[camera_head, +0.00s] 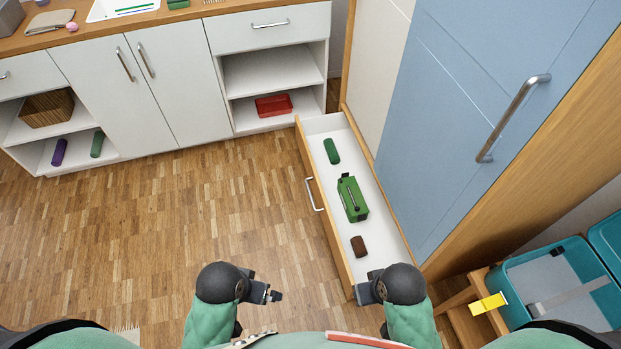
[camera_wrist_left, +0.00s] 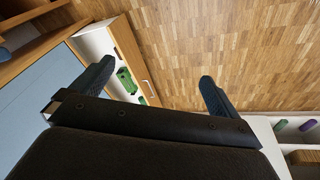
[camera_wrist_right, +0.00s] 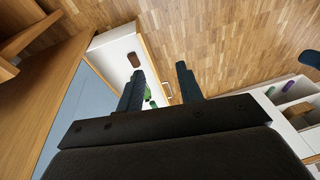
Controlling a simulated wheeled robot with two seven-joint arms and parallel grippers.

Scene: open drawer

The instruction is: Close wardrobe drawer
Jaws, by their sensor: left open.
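The wardrobe (camera_head: 452,80) has blue doors with a metal bar handle. Its low drawer (camera_head: 303,150) is pulled out, with a wooden front and a metal handle (camera_head: 314,194). A green cylinder (camera_head: 331,151), a green box-like item (camera_head: 352,198) and a brown block (camera_head: 359,246) lie inside. My left gripper (camera_head: 276,296) is open and empty, left of the drawer's near end. My right gripper (camera_head: 358,293) is empty by the drawer's near end; its fingers stand apart in the right wrist view (camera_wrist_right: 160,85). Neither visibly touches the handle.
White cabinets (camera_head: 180,90) with a wooden worktop stand at the back left. A red box (camera_head: 273,106) sits on an open shelf. Teal bins (camera_head: 560,275) on a wooden stand are at right. The parquet floor left of the drawer is clear.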

